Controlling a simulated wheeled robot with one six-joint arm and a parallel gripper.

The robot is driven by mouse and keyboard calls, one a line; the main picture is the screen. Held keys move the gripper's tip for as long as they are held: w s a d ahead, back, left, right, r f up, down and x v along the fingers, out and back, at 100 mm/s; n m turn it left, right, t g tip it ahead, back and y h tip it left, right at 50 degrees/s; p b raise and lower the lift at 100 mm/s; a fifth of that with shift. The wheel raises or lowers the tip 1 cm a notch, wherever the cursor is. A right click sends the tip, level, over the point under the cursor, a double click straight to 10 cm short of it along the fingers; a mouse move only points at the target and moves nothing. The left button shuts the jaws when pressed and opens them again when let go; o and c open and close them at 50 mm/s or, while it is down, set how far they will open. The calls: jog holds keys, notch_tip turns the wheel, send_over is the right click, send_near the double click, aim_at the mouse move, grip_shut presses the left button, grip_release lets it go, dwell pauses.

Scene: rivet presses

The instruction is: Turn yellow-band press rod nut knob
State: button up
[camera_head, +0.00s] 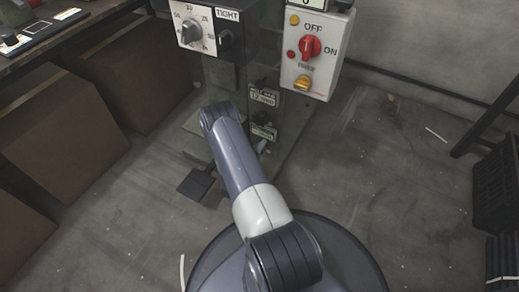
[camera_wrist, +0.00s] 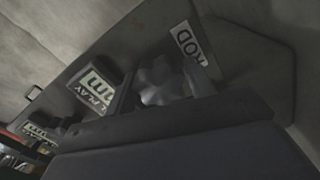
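A grey lobed knob (camera_wrist: 162,82) shows in the wrist view beside a white label reading ROD (camera_wrist: 189,45). Its lower part is hidden behind the dark edge of my gripper (camera_wrist: 165,112), which fills the bottom of that view. The two fingers cannot be told apart, and I cannot tell whether they touch the knob. In the head view my arm reaches down to the lower part of the press (camera_head: 226,82). My gripper is hidden there behind the arm. No yellow band is clearly seen.
In the wrist view, PLAY labels (camera_wrist: 97,88) and a dark block sit left of the knob. In the head view, a TIGHT dial box (camera_head: 215,33) and a white switch box (camera_head: 316,52) are above. Brown bins (camera_head: 60,135) stand left, a black crate (camera_head: 500,185) right.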

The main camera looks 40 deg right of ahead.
jog(key=shift+o, duration=1.1)
jog(key=shift+a, duration=0.1)
jog(key=p+v, duration=0.3)
jog(key=v, duration=0.7)
jog(key=shift+a, duration=0.3)
jog(key=b+x, duration=0.3)
jog(key=x, duration=0.8)
jog(key=shift+s, duration=0.15)
jog(key=shift+a, duration=0.1)
